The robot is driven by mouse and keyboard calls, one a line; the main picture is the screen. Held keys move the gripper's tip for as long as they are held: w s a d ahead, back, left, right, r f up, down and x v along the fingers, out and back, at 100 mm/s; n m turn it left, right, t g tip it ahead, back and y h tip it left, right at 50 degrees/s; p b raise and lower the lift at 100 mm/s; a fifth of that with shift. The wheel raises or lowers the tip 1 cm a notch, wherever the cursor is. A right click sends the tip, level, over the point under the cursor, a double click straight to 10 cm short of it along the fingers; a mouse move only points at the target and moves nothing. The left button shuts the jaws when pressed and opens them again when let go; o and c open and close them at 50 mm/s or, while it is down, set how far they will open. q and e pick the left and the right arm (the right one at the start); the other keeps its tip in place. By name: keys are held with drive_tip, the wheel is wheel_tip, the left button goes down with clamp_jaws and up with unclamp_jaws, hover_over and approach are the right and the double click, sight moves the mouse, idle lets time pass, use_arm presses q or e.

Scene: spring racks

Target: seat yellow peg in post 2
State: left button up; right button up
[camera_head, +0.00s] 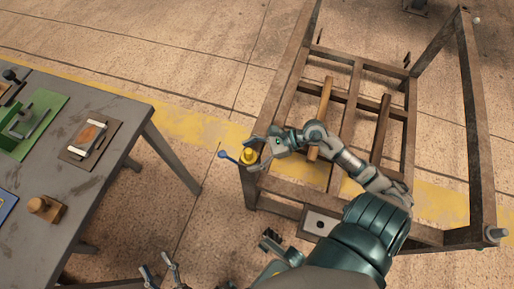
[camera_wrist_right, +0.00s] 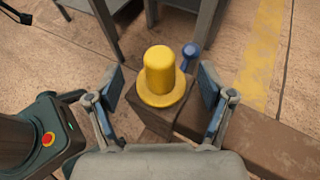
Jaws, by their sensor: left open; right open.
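The yellow peg (camera_head: 249,156) stands upright on the top end of a brown corner post (camera_head: 249,185) of the metal rack. In the right wrist view the peg (camera_wrist_right: 159,72) shows a round flange at its base, over the square post top. How deep it sits is hidden. My right gripper (camera_wrist_right: 161,90) is open, with one finger on each side of the peg and visible gaps between. My left gripper (camera_head: 159,268) is open and empty at the bottom of the head view, away from the rack. No number shows on the post.
A small blue knobbed piece (camera_wrist_right: 189,56) sticks out just beyond the peg. The rack (camera_head: 345,110) has crossbars and tall uprights at right. A grey table (camera_head: 95,185) at left holds a green fixture (camera_head: 38,122) and a small wooden block (camera_head: 46,208). Open floor lies between.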

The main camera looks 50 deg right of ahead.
drive_tip(key=v, duration=1.1)
drive_tip(key=shift+s+d, duration=0.25)
drive_tip(key=shift+d, duration=0.05)
